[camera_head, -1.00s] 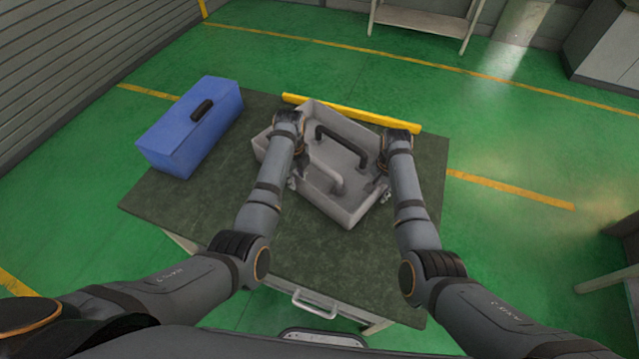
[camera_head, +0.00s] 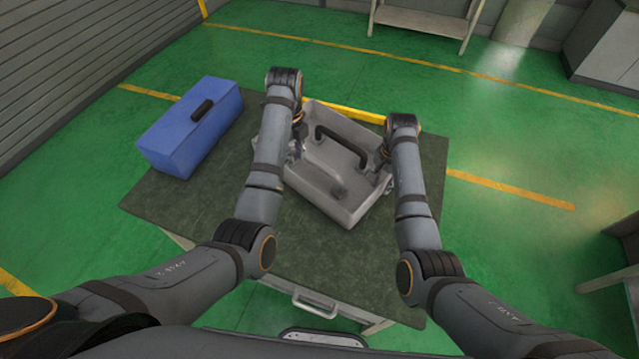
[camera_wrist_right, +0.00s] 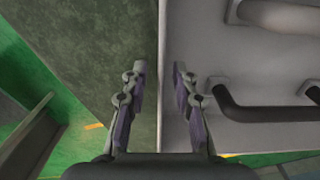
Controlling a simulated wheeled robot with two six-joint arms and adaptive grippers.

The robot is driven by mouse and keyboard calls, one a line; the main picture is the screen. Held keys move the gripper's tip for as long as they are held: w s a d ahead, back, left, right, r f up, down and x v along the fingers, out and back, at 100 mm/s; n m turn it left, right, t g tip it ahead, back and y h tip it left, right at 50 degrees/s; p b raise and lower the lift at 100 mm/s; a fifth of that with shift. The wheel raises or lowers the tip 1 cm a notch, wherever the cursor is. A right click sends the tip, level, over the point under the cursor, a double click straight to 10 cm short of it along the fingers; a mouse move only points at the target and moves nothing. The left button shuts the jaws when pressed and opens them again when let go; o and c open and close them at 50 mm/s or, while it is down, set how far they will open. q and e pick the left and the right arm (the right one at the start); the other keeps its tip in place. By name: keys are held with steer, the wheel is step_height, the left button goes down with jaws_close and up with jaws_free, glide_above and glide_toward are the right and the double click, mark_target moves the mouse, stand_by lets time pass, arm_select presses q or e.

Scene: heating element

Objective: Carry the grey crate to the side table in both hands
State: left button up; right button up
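The grey crate (camera_head: 349,214) sits on the dark green top of the workbench (camera_head: 200,212), turned at an angle. It holds a black bar handle (camera_head: 341,139) and a grey bent pipe (camera_head: 322,174). My left gripper (camera_head: 294,151) is at the crate's left side, mostly hidden behind my arm, so its fingers cannot be judged. My right gripper (camera_head: 384,168) is at the crate's right side. In the right wrist view, the right gripper's fingers (camera_wrist_right: 160,72) are apart, with the crate's wall edge (camera_wrist_right: 166,105) showing between them. Contact with the wall is not visible.
A blue toolbox (camera_head: 190,128) stands on the bench left of the crate. A yellow bar (camera_head: 352,112) lies along the back edge. A light table with a shelf (camera_head: 425,20) stands at the far wall; another table edge (camera_head: 612,279) shows at right. The green floor between is clear.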

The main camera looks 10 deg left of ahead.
step_height(320, 180, up, 7)
steer(key=shift+r, duration=0.1)
stand_by(0.6)
